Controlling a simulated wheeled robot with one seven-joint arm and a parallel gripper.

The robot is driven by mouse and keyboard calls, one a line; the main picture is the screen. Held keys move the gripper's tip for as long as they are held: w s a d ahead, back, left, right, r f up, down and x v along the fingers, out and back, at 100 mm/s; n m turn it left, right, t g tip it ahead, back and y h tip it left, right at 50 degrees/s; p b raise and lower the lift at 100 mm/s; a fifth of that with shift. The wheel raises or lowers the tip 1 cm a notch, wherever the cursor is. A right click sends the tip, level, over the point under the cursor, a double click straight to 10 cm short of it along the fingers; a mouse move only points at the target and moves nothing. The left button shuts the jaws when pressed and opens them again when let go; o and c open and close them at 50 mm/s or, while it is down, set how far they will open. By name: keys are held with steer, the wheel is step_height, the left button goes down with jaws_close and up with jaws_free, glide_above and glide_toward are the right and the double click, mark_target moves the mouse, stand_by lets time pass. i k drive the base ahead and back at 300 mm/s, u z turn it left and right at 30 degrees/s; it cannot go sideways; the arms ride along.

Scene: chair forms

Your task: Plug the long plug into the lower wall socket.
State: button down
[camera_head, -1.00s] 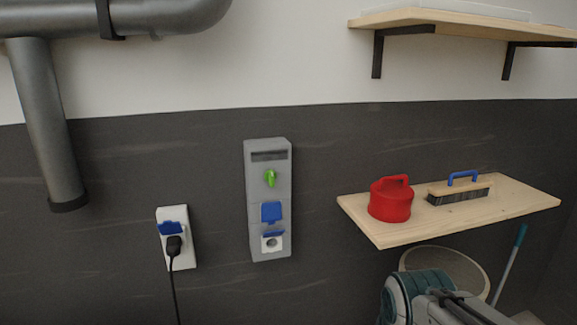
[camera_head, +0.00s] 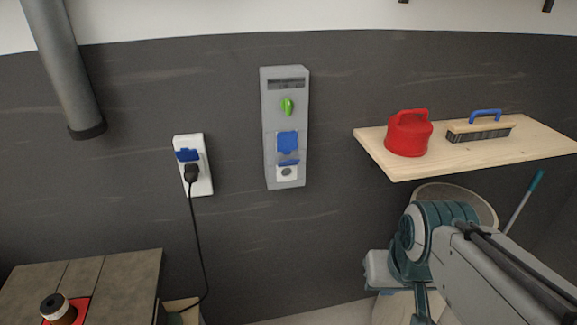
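A tall grey wall box (camera_head: 270,120) carries a green knob and two sockets with blue covers. Its upper socket (camera_head: 287,142) has its blue cover down. Its lower wall socket (camera_head: 286,172) has the cover lifted, showing a round, empty face. Left of it, a black plug (camera_head: 191,173) sits in a separate white wall socket (camera_head: 205,180); its black cable hangs down. I cannot tell whether this is the long plug. My arm shows at the lower right, well away from the sockets. My gripper's fingers are not in view.
A wooden shelf (camera_head: 400,172) at right bears a red container (camera_head: 409,134) and a blue-handled brush (camera_head: 479,128). A basket (camera_head: 480,200) stands below it. A tabletop (camera_head: 125,285) with a dark round object (camera_head: 57,308) is at lower left. The wall before the grey box is clear.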

mark_target(191, 171)
steer(key=z, duration=0.05)
steer(key=k, duration=0.5)
steer(key=u, duration=1.05)
steer(key=i, duration=0.35)
steer(key=u, duration=0.1)
steer(key=k, duration=0.55)
steer(key=z, duration=0.95)
steer(key=i, duration=1.3)
steer(key=u, duration=0.15)
